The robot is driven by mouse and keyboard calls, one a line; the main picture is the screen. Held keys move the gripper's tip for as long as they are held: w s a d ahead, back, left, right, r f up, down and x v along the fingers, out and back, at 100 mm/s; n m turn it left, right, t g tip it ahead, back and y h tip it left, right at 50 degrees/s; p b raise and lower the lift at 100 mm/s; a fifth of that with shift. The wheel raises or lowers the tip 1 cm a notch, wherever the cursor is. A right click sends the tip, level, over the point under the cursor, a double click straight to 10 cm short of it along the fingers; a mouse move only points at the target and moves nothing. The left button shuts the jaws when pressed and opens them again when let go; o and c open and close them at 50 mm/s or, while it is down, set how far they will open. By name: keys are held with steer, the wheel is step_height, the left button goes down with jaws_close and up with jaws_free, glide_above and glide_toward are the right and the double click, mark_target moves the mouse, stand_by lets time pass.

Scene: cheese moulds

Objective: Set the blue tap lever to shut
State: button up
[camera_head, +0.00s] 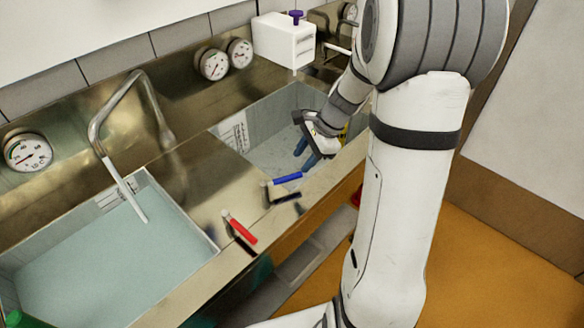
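The blue tap lever (287,178) sits on a short dark stem at the front metal ledge, below the right basin. It points to the right and slightly up in the picture. My gripper (306,154) hangs above and to the right of the lever, over the front of the right basin. Its two bluish fingertips are apart with nothing seen between them, and they do not appear to touch the lever. The lever's marked positions cannot be read.
A red lever (240,230) stands on the ledge to the left. The left basin (208,236) holds pale water under a bent metal spout (97,130). A white box (284,42) with a purple knob (296,15) is on the back wall. Round gauges (27,151) line the back.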

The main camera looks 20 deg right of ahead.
mark_target(290, 176)
steer(key=x, duration=0.6)
steer(key=shift+a+f, duration=0.15)
steer(key=shift+f, duration=0.15)
jaws_close()
